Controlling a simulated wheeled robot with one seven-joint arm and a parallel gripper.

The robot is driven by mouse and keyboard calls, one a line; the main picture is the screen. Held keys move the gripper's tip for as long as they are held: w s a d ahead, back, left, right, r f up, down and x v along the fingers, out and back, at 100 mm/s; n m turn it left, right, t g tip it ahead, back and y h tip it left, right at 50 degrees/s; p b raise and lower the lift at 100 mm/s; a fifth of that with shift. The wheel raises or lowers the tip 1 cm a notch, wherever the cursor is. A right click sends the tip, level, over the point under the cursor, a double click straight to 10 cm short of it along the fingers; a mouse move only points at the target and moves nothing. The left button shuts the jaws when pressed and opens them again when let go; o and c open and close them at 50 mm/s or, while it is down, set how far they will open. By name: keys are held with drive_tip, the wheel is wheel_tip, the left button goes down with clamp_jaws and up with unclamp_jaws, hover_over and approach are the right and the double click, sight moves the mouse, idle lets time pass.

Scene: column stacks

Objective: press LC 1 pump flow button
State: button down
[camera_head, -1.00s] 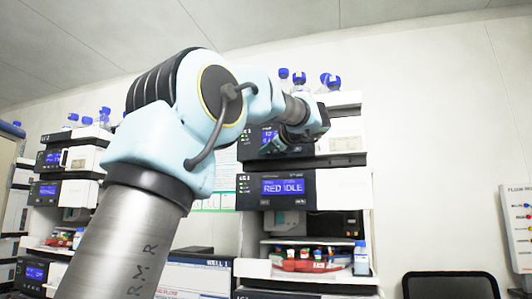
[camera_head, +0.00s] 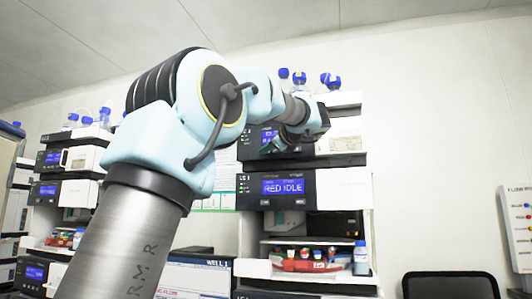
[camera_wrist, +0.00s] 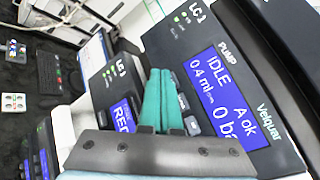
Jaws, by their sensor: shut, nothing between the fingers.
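The LC 1 pump panel (camera_wrist: 258,95) is dark, with a blue screen (camera_wrist: 222,97) reading IDLE, A ok, 0.4 ml and 0 bar. Small dark buttons (camera_wrist: 192,125) sit along the screen's edge nearest my gripper; their labels are too small to read, and some may be hidden. My gripper (camera_wrist: 159,73) has teal fingers shut together with nothing between them. In the wrist view the fingertips appear beside the button row; I cannot tell whether they touch the panel. In the head view the pump panel (camera_head: 247,149) is partly covered by my wrist and gripper (camera_head: 268,146).
A second LC 1 panel (camera_head: 284,187) reading RED IDLE sits just below the pump. Blue-capped bottles (camera_head: 299,79) stand on top of the stack. A tray of vials (camera_head: 305,264) is lower down. Another stack (camera_head: 82,190) stands at left; a dark chair (camera_head: 450,285) at right.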

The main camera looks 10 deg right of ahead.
drive_tip(key=shift+w+d+p, duration=0.25)
drive_tip(key=shift+w+p, duration=0.05)
drive_tip(key=shift+w, duration=0.05)
drive_tip(key=shift+w+d+p, duration=0.2)
drive_tip(key=shift+w+p, duration=0.1)
drive_tip(key=shift+w, duration=0.05)
idle(0.9)
idle(0.3)
drive_tip(key=shift+s+a+b, duration=0.45)
drive_tip(key=shift+s+b, duration=0.05)
drive_tip(key=shift+s, duration=0.2)
drive_tip(key=s+b, duration=0.1)
drive_tip(key=s+a, duration=0.1)
drive_tip(key=s, duration=0.1)
drive_tip(key=s+a+b, duration=0.1)
drive_tip(key=shift+s+a+b, duration=0.15)
drive_tip(key=shift+s+b, duration=0.05)
drive_tip(key=shift+b, duration=0.15)
